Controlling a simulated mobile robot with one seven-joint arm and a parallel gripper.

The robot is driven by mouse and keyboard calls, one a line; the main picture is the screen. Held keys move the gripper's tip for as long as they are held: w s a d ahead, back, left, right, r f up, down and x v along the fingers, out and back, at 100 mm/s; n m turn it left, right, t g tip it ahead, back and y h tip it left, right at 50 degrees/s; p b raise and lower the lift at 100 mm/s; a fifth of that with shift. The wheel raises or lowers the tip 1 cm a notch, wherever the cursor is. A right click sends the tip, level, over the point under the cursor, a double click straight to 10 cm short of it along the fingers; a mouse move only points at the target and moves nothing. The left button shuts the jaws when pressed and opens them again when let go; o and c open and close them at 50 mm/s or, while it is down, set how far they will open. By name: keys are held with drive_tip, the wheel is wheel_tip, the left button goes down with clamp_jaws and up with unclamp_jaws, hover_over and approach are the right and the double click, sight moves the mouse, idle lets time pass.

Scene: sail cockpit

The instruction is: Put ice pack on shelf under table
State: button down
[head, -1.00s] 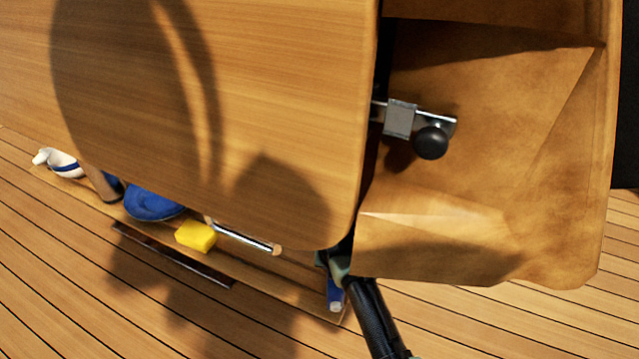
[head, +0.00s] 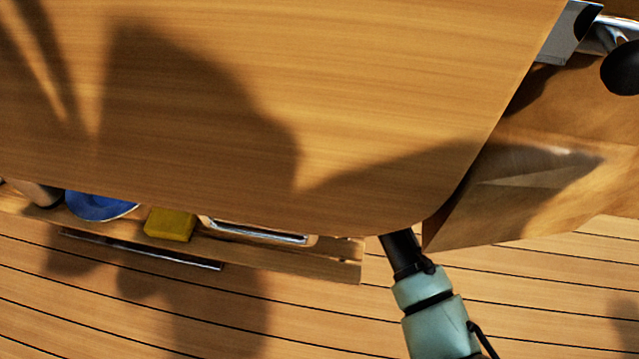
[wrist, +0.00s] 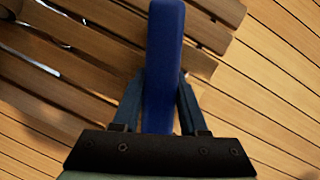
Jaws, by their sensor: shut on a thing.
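In the wrist view, the blue ice pack (wrist: 163,45) is a slim bar seen nearly edge-on. My gripper (wrist: 161,92) is shut on it, one finger on each side. The slatted wooden shelf (wrist: 55,95) lies beyond, to the left of the ice pack; I cannot tell whether they touch. In the head view, the shelf (head: 335,268) shows below the front edge of the table (head: 330,110). My arm reaches up beneath the table's corner, and the tabletop hides the gripper and the ice pack.
On the shelf are a yellow block (head: 170,224), a blue round item (head: 98,206) and a metal-edged item (head: 255,233). A tan panel (head: 560,190) with a metal clamp and black knob (head: 622,70) is at right. Open plank floor (head: 540,285) lies in front.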

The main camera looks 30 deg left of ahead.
drive_tip(key=shift+d+r, duration=0.1)
drive_tip(key=shift+c, duration=2.2)
unclamp_jaws()
drive_tip(key=shift+f, duration=0.2)
